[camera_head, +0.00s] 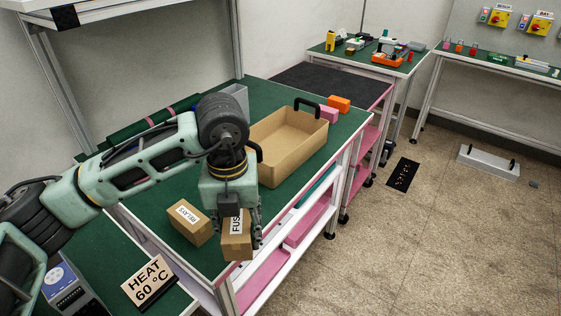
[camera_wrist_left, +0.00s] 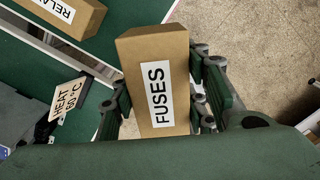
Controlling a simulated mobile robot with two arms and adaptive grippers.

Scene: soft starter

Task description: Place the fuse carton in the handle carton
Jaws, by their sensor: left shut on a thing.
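The fuse carton (camera_head: 237,243) is a small brown box with a white "FUSES" label. My left gripper (camera_head: 240,225) is shut on it and holds it at the front edge of the green table. The wrist view shows the fuse carton (camera_wrist_left: 158,85) between the left gripper's fingers (camera_wrist_left: 165,105). The handle carton (camera_head: 290,142) is a larger open tan box with black handles, standing further back on the table. What I see of its inside is empty. The left gripper is in front of it, apart from it. My right gripper is not in view.
A relay carton (camera_head: 191,223) stands on the table just left of the fuse carton. A "HEAT 60 °C" sign (camera_head: 149,284) is at the lower left. A pink block (camera_head: 328,114) and an orange block (camera_head: 340,103) lie behind the handle carton. A grey bin (camera_head: 237,94) stands behind my arm.

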